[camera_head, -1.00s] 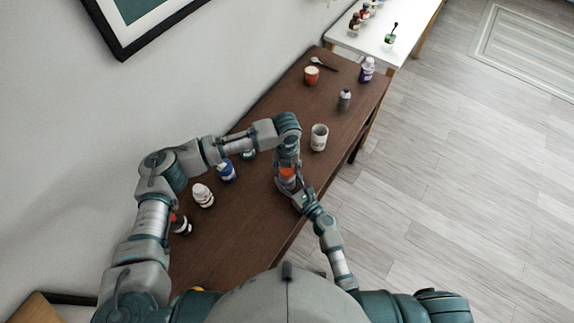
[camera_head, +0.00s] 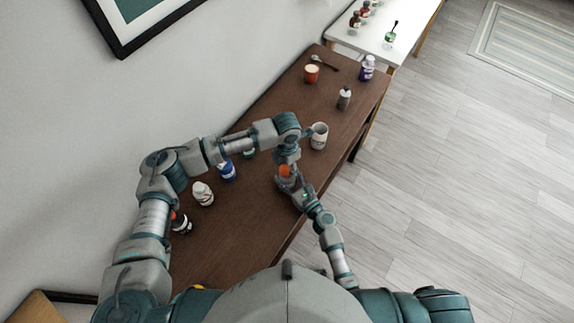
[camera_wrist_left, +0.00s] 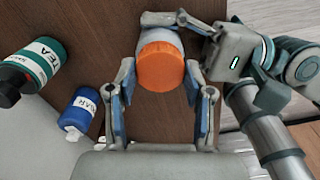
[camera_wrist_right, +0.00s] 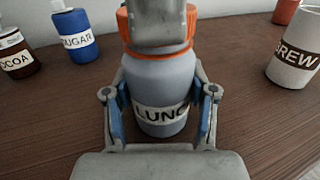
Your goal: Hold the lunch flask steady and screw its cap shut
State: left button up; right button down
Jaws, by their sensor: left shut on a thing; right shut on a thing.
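The grey lunch flask (camera_wrist_right: 158,80) stands upright on the brown table, its label partly showing "LUNC" in the right wrist view. Its orange cap (camera_wrist_left: 160,67) sits on top, seen from above in the left wrist view. My left gripper (camera_head: 287,168) comes from above and is shut on the cap, a finger on either side; one finger hides part of the cap in the right wrist view. My right gripper (camera_wrist_right: 160,105) is shut on the flask's body from the side. The cap's thread is hidden.
A white "BREW" cup (camera_wrist_right: 295,55) stands right of the flask. A blue sugar bottle (camera_head: 227,171), a green tea jar (camera_wrist_left: 32,72) and a white-capped bottle (camera_head: 203,194) stand to its left. The wall runs along the left.

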pick_arm(q)
jog(key=o, duration=0.8)
jog(key=shift+c, duration=0.2)
jog(key=shift+r, duration=2.3)
jog(key=shift+c, duration=0.5)
